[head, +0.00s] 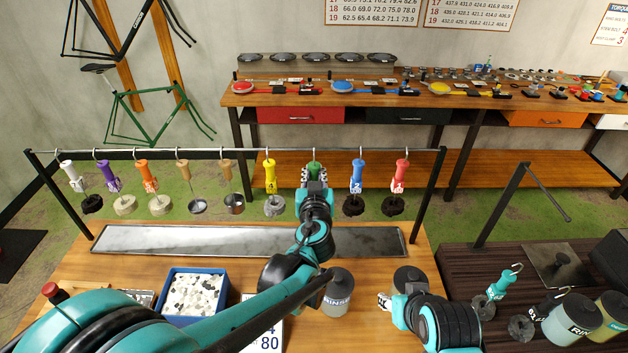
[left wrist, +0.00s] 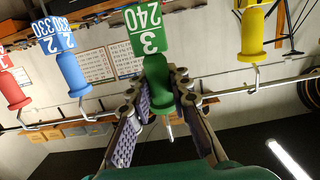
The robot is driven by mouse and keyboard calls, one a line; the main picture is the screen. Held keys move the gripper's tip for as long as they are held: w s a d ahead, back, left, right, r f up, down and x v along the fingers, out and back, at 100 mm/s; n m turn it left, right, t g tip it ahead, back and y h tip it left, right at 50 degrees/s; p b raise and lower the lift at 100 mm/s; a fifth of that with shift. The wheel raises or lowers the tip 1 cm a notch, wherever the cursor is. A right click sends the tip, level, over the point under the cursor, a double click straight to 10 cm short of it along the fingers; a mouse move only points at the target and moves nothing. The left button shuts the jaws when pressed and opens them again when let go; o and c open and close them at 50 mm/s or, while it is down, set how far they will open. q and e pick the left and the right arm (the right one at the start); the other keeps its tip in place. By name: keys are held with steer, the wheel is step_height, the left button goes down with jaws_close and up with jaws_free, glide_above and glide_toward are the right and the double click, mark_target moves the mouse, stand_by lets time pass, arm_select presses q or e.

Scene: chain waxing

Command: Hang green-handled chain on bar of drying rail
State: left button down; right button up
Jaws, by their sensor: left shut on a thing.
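The green handle (head: 313,167) with a "3 240" label is at the drying rail, between the yellow and blue handles. It also shows in the left wrist view (left wrist: 156,85), its hook end near the rail bar. I cannot tell whether the hook rests on the bar; its chain is hidden. The bar (head: 225,152) runs along the top of the rail and shows in the left wrist view (left wrist: 283,80). My left gripper (head: 314,178) is shut around the green handle, with fingers on both sides (left wrist: 160,97).
Handles hang on both sides: yellow (head: 270,176), blue (head: 358,174), red (head: 400,173), several more left. A metal drip tray (head: 250,240) lies below. A blue bin (head: 191,290) and a rinse jar (head: 337,292) stand in front. A dark bench (head: 455,262) is at right.

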arm_select(q)
steer(key=shift+w+r, duration=0.1)
steer(key=shift+w, duration=0.75)
steer(key=shift+w+f+b, duration=0.95)
steer(key=shift+w+f, duration=0.15)
steer(key=shift+w, duration=0.1)
steer(key=c, duration=1)
jaws_free()
steer(key=shift+c, duration=0.2)
